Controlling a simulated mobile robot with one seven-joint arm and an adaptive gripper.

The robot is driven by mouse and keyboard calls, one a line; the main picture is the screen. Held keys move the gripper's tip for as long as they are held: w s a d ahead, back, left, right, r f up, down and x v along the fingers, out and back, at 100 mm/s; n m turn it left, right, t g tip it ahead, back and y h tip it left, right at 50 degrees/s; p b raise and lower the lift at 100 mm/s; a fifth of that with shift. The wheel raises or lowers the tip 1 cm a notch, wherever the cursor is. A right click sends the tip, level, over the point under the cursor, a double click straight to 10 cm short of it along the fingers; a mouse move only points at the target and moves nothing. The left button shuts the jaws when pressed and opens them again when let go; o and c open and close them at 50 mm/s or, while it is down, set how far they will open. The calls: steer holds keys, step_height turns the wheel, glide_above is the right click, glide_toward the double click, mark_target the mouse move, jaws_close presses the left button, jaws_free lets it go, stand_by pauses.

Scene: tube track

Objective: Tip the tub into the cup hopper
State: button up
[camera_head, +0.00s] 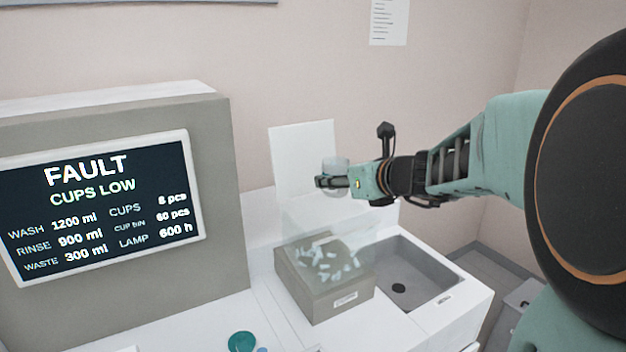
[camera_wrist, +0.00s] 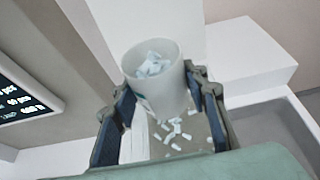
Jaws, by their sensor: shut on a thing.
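My gripper (camera_head: 325,182) is shut on the tub and holds it in the air above the cup hopper. The tub (camera_head: 337,164) is whitish and looks roughly upright in the head view, partly hidden behind the fingers. In the wrist view the tub (camera_wrist: 152,95) sits between both fingers (camera_wrist: 166,112), with several pale small cups (camera_wrist: 154,66) inside.
A grey sink (camera_head: 405,285) lies right of the hopper. A large machine with a screen (camera_head: 100,205) reading "FAULT CUPS LOW" stands left. A teal round thing (camera_head: 242,341) lies on the front counter.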

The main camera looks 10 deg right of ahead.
mark_target(333, 197)
steer(key=shift+w+a, duration=0.15)
steer(key=shift+w, duration=0.2)
steer(key=shift+s+a+f+m+g+y+p, duration=0.1)
steer(key=shift+a+f+m+g+y+p, duration=0.1)
steer(key=shift+f+m+y+p, duration=0.3)
steer(key=shift+s+a+f+m+g+y+p, duration=0.1)
steer(key=shift+a+f+m+y+p, duration=0.1)
steer(key=shift+f+m+y+p, duration=0.3)
steer(key=shift+s+a+f+m+y+p, duration=0.1)
steer(key=shift+a+f+m+y+p, duration=0.25)
steer(key=shift+f+m+p, duration=0.35)
steer(key=shift+s+a+f+m+y+p, duration=0.1)
steer(key=shift+a+m+y+p, duration=0.3)
steer(key=shift+m+p, duration=0.35)
steer(key=shift+s+m+y+p, duration=0.1)
steer(key=shift+m+y+p, duration=0.25)
steer(key=shift+m+p, duration=0.2)
steer(key=shift+a+f, duration=0.1)
steer(key=shift+f, duration=0.05)
